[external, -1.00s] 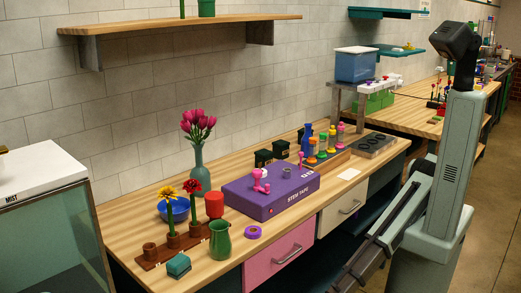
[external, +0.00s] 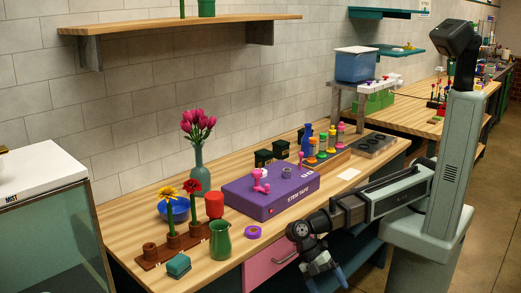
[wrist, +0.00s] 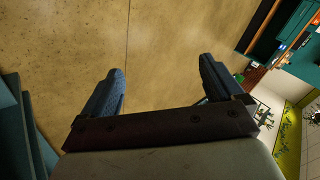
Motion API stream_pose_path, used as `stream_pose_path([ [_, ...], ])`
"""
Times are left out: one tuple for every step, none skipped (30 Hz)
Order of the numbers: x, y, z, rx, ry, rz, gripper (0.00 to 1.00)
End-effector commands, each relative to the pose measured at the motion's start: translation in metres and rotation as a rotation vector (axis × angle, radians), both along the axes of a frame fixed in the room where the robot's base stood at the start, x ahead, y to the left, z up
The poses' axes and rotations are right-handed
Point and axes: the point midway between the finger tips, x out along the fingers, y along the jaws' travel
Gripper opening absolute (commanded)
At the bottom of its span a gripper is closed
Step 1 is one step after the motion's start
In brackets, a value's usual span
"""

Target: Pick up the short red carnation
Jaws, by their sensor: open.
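A red carnation (external: 192,186) on a green stem stands upright in a brown wooden holder (external: 150,264) at the front left of the workbench. A yellow flower (external: 168,193) stands beside it to the left, in the same holder. I cannot tell from here which stem is shorter. My gripper (external: 327,280) is open and empty, hanging low in front of the bench drawers, well right of the flowers. In the wrist view my gripper (wrist: 160,85) has its two blue fingers spread over bare floor; no flower shows there.
A green pitcher (external: 220,242) and a red cylinder (external: 214,205) stand just right of the holder, with a teal block (external: 178,266) in front. A blue bowl (external: 178,212) and a vase of pink flowers (external: 198,165) are behind. A purple box (external: 270,196) lies further right.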

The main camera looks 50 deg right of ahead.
Motion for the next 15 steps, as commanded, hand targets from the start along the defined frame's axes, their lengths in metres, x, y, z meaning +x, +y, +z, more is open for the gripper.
stream_pose_path([
  [0.009, -0.009, 0.015, 0.012, -0.027, 0.006, 0.94],
  [0.014, -0.013, 0.022, 0.016, -0.042, 0.011, 0.94],
  [0.021, -0.019, 0.031, 0.02, -0.062, 0.016, 0.94],
  [0.026, -0.023, 0.038, 0.024, -0.078, 0.021, 0.94],
  [0.031, -0.028, 0.044, 0.026, -0.094, 0.026, 0.94],
  [0.037, -0.034, 0.054, 0.031, -0.114, 0.03, 0.94],
  [0.043, -0.039, 0.06, 0.032, -0.13, 0.033, 0.94],
  [0.048, -0.043, 0.067, 0.034, -0.145, 0.035, 0.94],
  [0.054, -0.049, 0.075, 0.035, -0.167, 0.037, 0.94],
  [0.059, -0.053, 0.082, 0.037, -0.183, 0.038, 0.94],
  [0.065, -0.056, 0.088, 0.036, -0.199, 0.038, 0.94],
  [0.072, -0.06, 0.097, 0.038, -0.221, 0.035, 0.94],
  [0.077, -0.062, 0.103, 0.036, -0.238, 0.031, 0.94],
  [0.083, -0.064, 0.111, 0.036, -0.255, 0.026, 0.94],
  [0.093, -0.065, 0.119, 0.034, -0.281, 0.014, 0.94],
])
